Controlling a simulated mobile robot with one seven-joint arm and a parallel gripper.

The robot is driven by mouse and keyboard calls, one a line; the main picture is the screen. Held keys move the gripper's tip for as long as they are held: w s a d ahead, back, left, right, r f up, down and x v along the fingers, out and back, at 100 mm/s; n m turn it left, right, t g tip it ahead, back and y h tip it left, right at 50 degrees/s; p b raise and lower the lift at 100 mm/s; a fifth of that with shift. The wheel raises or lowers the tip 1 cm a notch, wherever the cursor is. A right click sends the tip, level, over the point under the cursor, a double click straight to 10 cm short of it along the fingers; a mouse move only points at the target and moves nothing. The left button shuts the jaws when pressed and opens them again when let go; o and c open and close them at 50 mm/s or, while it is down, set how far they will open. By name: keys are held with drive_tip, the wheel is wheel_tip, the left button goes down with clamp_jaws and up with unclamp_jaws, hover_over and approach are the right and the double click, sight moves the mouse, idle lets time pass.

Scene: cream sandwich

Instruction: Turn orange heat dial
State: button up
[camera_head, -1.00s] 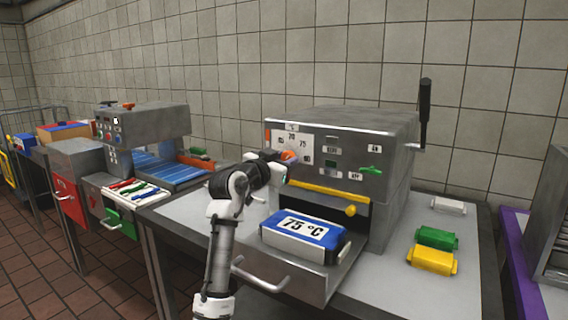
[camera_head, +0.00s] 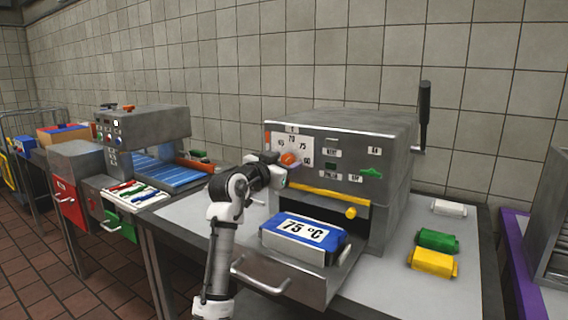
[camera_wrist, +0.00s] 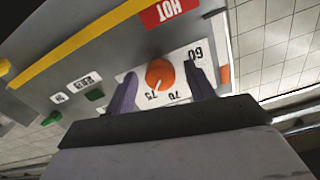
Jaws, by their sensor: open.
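The orange heat dial (camera_wrist: 160,74) sits on a white scale plate (camera_wrist: 180,62) marked 60, 70 and 75. In the wrist view a light mark on its edge faces the 75. In the head view the dial (camera_head: 289,159) shows on the upper left of the grey machine's front. My gripper (camera_wrist: 161,69) is open, with one dark finger on each side of the dial and a visible gap at both sides. Whether the fingertips reach the dial's depth is unclear. In the head view my gripper (camera_head: 277,173) is just below and left of the dial.
A blue and white 75 °C block (camera_head: 300,230) sits on the machine's pulled-out tray (camera_head: 285,270). A yellow bar with a knob (camera_head: 350,212) is below the dial. A green knob (camera_head: 371,173) is to its right. White, green and yellow blocks lie on the right.

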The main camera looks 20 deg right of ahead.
drive_tip(key=b+v, duration=0.2)
drive_tip(key=v, duration=1.1)
drive_tip(key=shift+s+a, duration=0.25)
drive_tip(key=shift+a, duration=0.05)
